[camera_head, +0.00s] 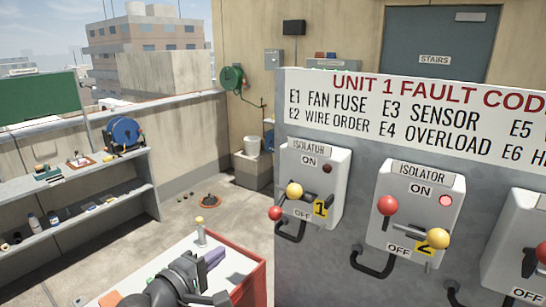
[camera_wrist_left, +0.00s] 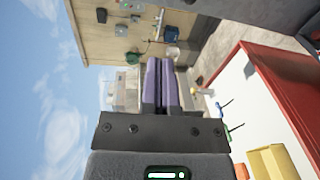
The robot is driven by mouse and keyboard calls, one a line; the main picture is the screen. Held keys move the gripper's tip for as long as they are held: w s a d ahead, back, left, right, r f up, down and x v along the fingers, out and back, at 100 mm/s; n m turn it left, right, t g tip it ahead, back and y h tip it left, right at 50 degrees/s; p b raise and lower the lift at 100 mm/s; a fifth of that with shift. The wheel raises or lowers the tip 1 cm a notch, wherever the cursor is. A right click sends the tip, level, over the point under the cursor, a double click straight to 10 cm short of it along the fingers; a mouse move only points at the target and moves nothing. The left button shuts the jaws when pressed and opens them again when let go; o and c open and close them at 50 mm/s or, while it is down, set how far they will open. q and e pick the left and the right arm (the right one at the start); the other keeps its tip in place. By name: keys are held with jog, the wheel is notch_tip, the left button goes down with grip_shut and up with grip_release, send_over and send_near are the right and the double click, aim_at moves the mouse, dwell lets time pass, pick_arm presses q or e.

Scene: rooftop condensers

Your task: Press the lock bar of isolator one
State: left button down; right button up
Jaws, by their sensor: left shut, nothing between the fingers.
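Isolator one (camera_head: 325,165) is a white box on the grey unit wall, marked ON above, OFF below, with a yellow "1" tag. Its small lamp (camera_head: 327,169) is dark. A red ball (camera_head: 275,213) sits low at its left, beside OFF. A yellow ball (camera_head: 294,190) sits higher, beside a dark bar; I cannot tell which part is the lock bar. My left gripper (camera_head: 215,257) is low and left of isolator one, apart from it, above the red-edged table. Its purple fingers (camera_wrist_left: 160,85) are together and empty in the left wrist view. My right gripper is not in view.
Isolator two (camera_head: 425,190) stands right of isolator one, its lamp lit red. A third isolator (camera_head: 520,240) is cut off at the right edge. Black loop handles project below the boxes. The red-edged table (camera_head: 250,287) lies below; shelves (camera_head: 95,165) stand at left.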

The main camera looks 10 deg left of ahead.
pick_arm(q)
notch_tip(320, 180, up, 9)
jog(key=d+t+h+p, duration=0.1)
jog(key=h, duration=0.1)
jog(key=shift+s+d, duration=0.25)
jog(key=shift+s, duration=0.2)
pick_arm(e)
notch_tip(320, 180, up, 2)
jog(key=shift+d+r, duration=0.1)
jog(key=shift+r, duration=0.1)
pick_arm(q)
jog(key=shift+w, duration=0.1)
jog(key=w+d+r+p, duration=0.1)
jog(key=w+d+p, duration=0.3)
jog(key=w+d, duration=0.4)
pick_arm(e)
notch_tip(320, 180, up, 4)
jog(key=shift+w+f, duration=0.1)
pick_arm(q)
jog(key=shift+w+r, duration=0.1)
